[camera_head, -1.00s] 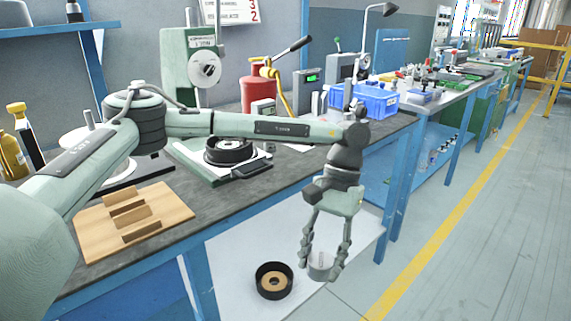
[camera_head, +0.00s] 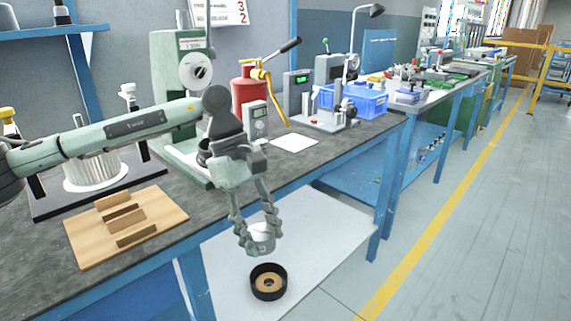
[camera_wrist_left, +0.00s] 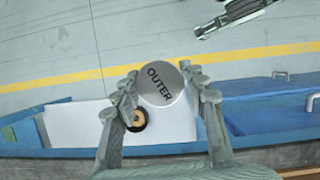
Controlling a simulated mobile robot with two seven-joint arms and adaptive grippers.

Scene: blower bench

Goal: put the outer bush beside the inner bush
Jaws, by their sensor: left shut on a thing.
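The outer bush (camera_head: 262,240) is a short pale grey cylinder between the fingertips of my left gripper (camera_head: 258,236). In the left wrist view its round face, marked OUTER (camera_wrist_left: 160,84), points at the camera and the fingers grip it from both sides. My left gripper is shut on it and holds it out in front of the bench edge, above the white lower shelf. I cannot pick out the inner bush for sure. A dark gripper-like part, perhaps my right gripper (camera_wrist_left: 235,14), shows at the top of the left wrist view; its jaws are unclear.
A black ring with a tan centre (camera_head: 268,283) rests on the white lower shelf (camera_head: 325,220). A green press (camera_head: 170,85), a red cylinder (camera_head: 245,90) and a blue bin (camera_head: 360,100) stand behind.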

